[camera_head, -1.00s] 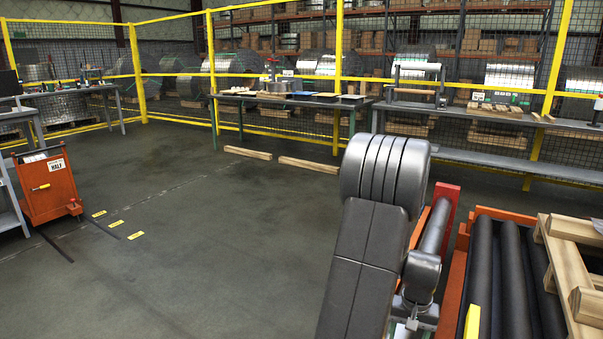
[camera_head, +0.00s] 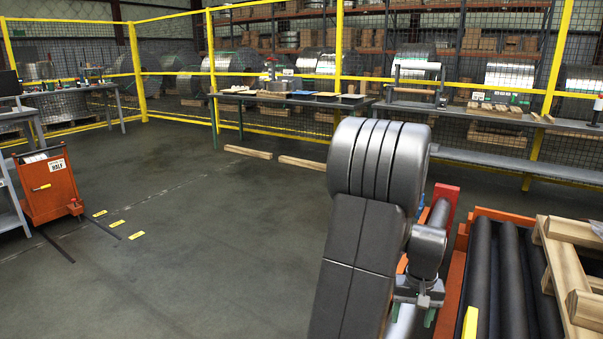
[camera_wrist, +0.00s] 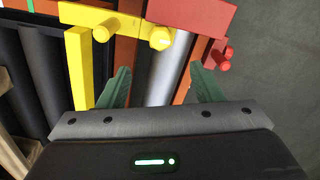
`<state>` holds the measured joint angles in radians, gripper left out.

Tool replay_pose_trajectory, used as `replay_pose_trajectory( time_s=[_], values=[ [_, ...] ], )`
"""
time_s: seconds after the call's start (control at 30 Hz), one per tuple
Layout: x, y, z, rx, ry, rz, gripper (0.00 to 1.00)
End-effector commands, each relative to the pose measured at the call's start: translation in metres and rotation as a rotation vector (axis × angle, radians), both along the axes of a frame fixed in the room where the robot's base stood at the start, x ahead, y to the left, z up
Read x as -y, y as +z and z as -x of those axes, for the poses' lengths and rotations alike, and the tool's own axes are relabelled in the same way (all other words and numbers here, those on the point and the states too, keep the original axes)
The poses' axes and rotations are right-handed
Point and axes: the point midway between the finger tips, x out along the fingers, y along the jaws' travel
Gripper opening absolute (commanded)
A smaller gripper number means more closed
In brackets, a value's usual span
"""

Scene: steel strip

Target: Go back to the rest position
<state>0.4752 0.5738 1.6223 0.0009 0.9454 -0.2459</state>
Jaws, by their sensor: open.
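My gripper (camera_head: 418,310) shows at the lower right in the head view, below my arm and beside the roller conveyor. In the wrist view my gripper (camera_wrist: 155,85) has its two green fingers wide apart, with nothing held between them. Below the fingers lie a light roller (camera_wrist: 163,68), dark rollers (camera_wrist: 42,75) and an orange frame. My arm's large grey elbow joint stands in front of the conveyor in the head view and hides part of it.
The conveyor's dark rollers (camera_head: 511,270) and a wooden pallet (camera_head: 577,262) are at the right. A red block (camera_head: 446,198) stands at the conveyor's end. Yellow (camera_wrist: 113,24) and red (camera_wrist: 192,14) parts lie close by the fingers. An orange cart (camera_head: 50,187) is at left.

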Motion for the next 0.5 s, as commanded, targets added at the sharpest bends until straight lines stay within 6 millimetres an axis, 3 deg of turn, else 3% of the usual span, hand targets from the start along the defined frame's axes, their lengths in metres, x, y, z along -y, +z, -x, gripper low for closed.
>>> replay_pose_trajectory(
  time_s=[0.07,0.5],
  values=[
    [0.0,0.021,-0.001,0.004,0.0,0.002,0.59],
    [-0.021,0.008,-0.028,0.111,-0.066,-0.073,0.59]
  ],
)
